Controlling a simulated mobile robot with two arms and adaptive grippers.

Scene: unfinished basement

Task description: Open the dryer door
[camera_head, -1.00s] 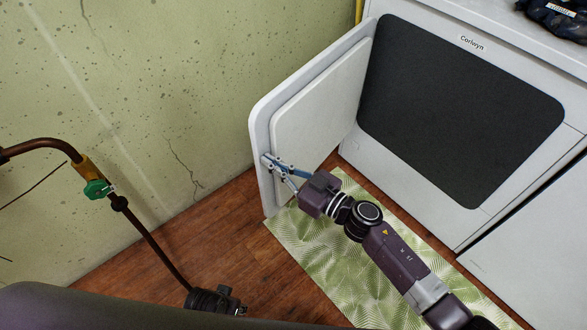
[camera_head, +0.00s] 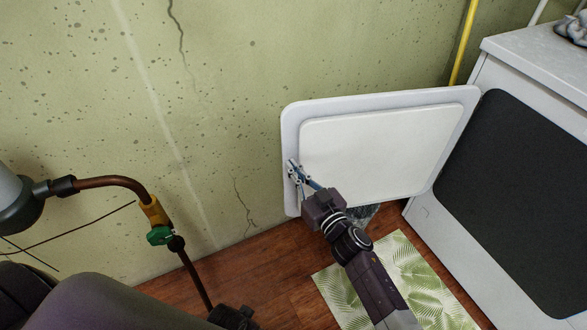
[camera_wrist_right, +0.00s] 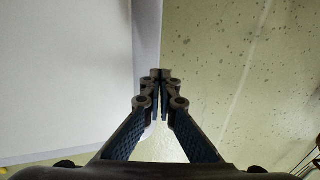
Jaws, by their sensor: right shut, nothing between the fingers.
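The dryer door (camera_head: 380,150) is a white rounded panel, swung wide open from the dryer (camera_head: 530,200) with its inner face toward me. My right gripper (camera_head: 294,172) is at the door's free left edge, against or very near the inner face. In the right wrist view, its fingertips (camera_wrist_right: 162,76) are together with nothing between them, in front of the door edge (camera_wrist_right: 147,40). Whether they touch the door is hard to tell. My left gripper is not in view.
A speckled green wall (camera_head: 230,70) stands close behind the door. A copper-coloured pipe with a green valve (camera_head: 160,235) is at the left. A leaf-pattern mat (camera_head: 415,275) lies on the wooden floor (camera_head: 240,270). A yellow pipe (camera_head: 465,40) runs up behind the dryer.

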